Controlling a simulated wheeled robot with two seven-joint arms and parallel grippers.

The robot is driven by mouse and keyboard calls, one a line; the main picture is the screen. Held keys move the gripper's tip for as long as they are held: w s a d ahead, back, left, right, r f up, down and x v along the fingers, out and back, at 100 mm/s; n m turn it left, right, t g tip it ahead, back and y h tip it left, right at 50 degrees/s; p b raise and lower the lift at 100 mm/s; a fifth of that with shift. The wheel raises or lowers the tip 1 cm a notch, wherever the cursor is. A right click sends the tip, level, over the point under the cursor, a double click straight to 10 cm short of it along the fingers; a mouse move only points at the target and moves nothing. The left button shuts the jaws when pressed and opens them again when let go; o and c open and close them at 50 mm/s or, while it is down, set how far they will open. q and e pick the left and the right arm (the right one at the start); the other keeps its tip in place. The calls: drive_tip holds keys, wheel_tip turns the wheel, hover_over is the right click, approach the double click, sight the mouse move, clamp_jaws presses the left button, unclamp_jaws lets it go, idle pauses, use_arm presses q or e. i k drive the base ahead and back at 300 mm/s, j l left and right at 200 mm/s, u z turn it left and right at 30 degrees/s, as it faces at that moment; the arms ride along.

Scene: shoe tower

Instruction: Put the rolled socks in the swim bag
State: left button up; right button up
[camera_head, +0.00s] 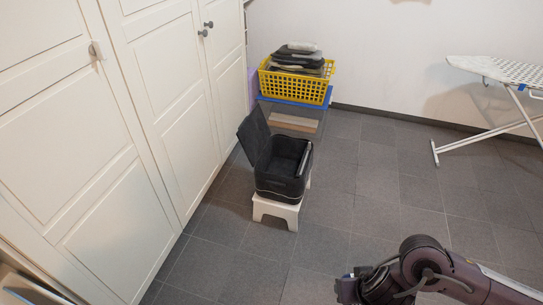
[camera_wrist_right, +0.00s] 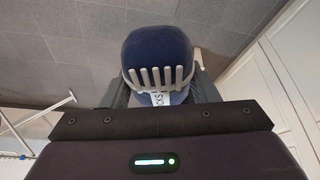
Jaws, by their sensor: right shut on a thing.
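The swim bag (camera_head: 278,187) is a black open bag with its lid tilted up at the left, standing on a low white stool (camera_head: 275,212) in the head view. My right gripper (camera_wrist_right: 160,78) is shut on the rolled socks (camera_wrist_right: 155,48), a dark blue bundle with a white tag lettered along its edge. Pale slatted fingers lie across the bundle in the right wrist view. In the head view my right arm comes in at the lower right, nearer than the bag and apart from it. The socks cannot be made out clearly there. My left gripper is not in view.
White cabinets (camera_head: 130,120) line the left side. A yellow basket (camera_head: 296,86) with folded cloths stands behind the bag. An ironing board (camera_head: 500,70) stands at the right. The grey tiled floor (camera_head: 350,210) right of the bag is clear.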

sight(284, 175)
drive_tip(key=i+l+u, duration=0.15)
drive_tip(key=i, duration=0.35)
drive_tip(key=i+u, duration=0.1)
drive_tip(key=i, duration=0.35)
drive_tip(key=i+l+u, duration=0.15)
drive_tip(key=i, duration=0.35)
drive_tip(key=i+l+u, duration=0.1)
drive_tip(key=i+l, duration=0.2)
drive_tip(key=i, duration=0.15)
